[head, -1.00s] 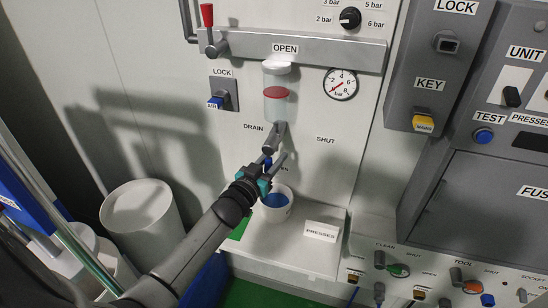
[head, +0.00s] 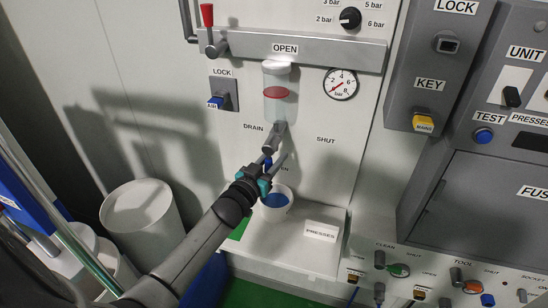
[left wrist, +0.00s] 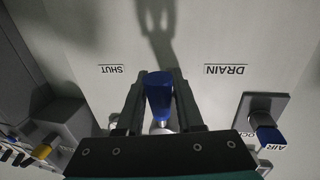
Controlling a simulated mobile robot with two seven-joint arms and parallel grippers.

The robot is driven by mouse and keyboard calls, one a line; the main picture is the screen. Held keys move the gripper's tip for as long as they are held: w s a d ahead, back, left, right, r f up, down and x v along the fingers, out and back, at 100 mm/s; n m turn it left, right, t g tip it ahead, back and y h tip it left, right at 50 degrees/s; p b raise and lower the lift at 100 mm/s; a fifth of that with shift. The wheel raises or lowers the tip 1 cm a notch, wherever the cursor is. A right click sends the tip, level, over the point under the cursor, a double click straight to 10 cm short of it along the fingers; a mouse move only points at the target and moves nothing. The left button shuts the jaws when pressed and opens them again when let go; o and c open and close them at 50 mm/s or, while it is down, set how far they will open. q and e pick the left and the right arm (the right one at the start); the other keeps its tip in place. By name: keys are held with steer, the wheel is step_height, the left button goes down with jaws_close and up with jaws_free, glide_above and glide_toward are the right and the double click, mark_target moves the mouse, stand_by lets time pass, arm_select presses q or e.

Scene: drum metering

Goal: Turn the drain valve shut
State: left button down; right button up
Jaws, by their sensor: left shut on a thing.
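The drain valve (head: 273,139) is a grey fitting under the clear bowl (head: 277,108), with a lever that ends in a blue tip. The lever hangs down towards a partly hidden label ending in "EN"; the SHUT label (head: 326,140) is to its right. My left gripper (head: 274,162) comes from below and is shut on the blue lever tip. In the left wrist view the blue tip (left wrist: 159,92) sits between the two fingers, with the DRAIN label (left wrist: 226,70) to the right and SHUT to the left. My right gripper is in neither view.
A white cup with blue inside (head: 275,203) stands on the ledge below the valve, beside a PRESSES sign (head: 321,231). A gauge (head: 341,84) and a blue LOCK knob (head: 216,102) flank the bowl. A white bin (head: 140,215) stands at left.

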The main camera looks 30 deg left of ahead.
arm_select(q)
steer(key=d+r+n+y+p, duration=0.1)
steer(key=d+r+n+y, duration=0.1)
steer(key=n, duration=0.8)
steer(key=d+r+n+t+y+p, duration=0.1)
steer(key=d+r+n+y, duration=0.1)
steer(key=n, duration=0.8)
steer(key=shift+w+r+t, duration=0.3)
steer(key=shift+w+r, duration=0.15)
steer(key=shift+r, duration=0.1)
steer(key=shift+a+r, duration=0.1)
steer(key=c, duration=0.6)
jaws_free()
steer(key=shift+o, duration=0.2)
steer(key=v, duration=1.5)
steer(key=shift+b, duration=0.3)
